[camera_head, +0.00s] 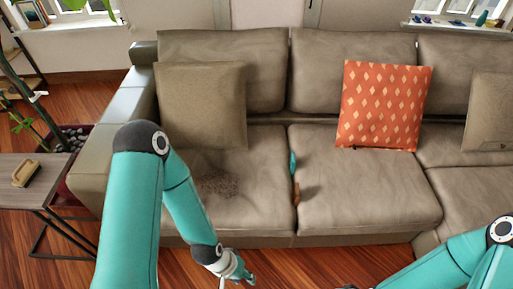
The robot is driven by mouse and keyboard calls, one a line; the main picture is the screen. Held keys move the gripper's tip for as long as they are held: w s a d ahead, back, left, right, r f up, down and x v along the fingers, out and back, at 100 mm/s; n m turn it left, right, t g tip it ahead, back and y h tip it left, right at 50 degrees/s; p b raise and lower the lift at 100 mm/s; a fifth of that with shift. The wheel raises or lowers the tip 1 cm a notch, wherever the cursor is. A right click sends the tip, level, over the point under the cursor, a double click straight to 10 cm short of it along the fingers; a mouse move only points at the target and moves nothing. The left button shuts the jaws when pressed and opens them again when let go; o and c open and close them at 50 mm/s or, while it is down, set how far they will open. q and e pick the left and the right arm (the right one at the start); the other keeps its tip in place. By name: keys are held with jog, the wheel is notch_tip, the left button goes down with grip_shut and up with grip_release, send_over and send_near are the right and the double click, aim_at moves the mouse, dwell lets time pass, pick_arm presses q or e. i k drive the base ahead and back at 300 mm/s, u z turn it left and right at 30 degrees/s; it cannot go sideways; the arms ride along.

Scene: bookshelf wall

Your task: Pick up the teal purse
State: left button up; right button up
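A small teal item (293,162), which looks like the teal purse, is on the grey-brown sofa (365,195). It sits upright at the seam between two seat cushions, near the middle of the picture. It is narrow and small, so its details cannot be made out. My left gripper (243,274) is low in front of the sofa, over the wood floor, below and left of the teal item and apart from it. It is too small to tell whether its fingers are open. My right arm comes in at the lower right, and its gripper is not clearly seen at the bottom edge.
A small brown-orange thing (297,194) lies just below the teal item. An orange patterned cushion (385,104) and a plain brown cushion (201,105) lean on the sofa back. A side table (50,190) with a brush-like object (26,173) stands at left.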

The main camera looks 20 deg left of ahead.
aim_at(293, 161)
jog(key=u, duration=0.35)
jog(key=i, duration=0.85)
jog(key=u, duration=0.6)
jog(key=k, duration=0.75)
jog(key=u, duration=0.25)
jog(key=i, duration=0.75)
jog(key=z, duration=0.15)
